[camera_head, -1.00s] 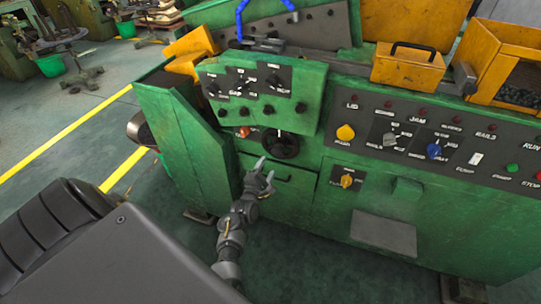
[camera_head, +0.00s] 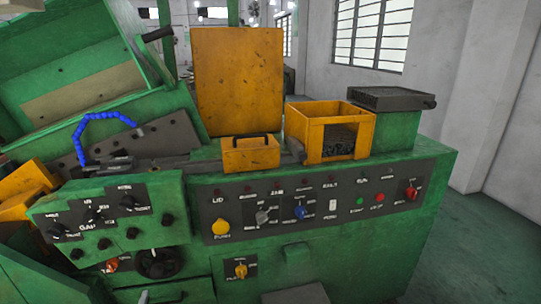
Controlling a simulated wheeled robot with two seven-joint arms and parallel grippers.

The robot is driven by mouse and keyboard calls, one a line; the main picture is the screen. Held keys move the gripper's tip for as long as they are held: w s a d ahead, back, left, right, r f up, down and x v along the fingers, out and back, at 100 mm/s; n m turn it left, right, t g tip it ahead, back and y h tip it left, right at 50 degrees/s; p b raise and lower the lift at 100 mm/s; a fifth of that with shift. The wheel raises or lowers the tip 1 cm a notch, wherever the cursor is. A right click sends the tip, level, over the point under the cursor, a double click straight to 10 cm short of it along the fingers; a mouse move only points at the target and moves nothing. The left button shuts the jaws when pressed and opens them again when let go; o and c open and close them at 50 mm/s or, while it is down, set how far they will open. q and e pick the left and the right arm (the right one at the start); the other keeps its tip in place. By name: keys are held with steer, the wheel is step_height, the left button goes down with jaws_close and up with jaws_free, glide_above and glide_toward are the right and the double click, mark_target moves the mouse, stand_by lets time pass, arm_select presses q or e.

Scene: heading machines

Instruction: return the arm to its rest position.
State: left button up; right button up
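Neither of my arms clearly shows in the head view. A small grey tip at the bottom edge, below the black round knob (camera_head: 158,262), may belong to a gripper, but I cannot tell. The green machine (camera_head: 400,215) fills the lower part of the view. Its dark control panel (camera_head: 345,196) carries a yellow knob (camera_head: 221,227), a blue knob (camera_head: 300,212), a green button (camera_head: 360,202) and red controls.
A small yellow box with a handle (camera_head: 250,155) and an open yellow bin (camera_head: 322,133) stand on the machine top. A blue hose (camera_head: 100,117) arches at the left. Free floor (camera_head: 480,245) lies to the right, before the white wall (camera_head: 500,140).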

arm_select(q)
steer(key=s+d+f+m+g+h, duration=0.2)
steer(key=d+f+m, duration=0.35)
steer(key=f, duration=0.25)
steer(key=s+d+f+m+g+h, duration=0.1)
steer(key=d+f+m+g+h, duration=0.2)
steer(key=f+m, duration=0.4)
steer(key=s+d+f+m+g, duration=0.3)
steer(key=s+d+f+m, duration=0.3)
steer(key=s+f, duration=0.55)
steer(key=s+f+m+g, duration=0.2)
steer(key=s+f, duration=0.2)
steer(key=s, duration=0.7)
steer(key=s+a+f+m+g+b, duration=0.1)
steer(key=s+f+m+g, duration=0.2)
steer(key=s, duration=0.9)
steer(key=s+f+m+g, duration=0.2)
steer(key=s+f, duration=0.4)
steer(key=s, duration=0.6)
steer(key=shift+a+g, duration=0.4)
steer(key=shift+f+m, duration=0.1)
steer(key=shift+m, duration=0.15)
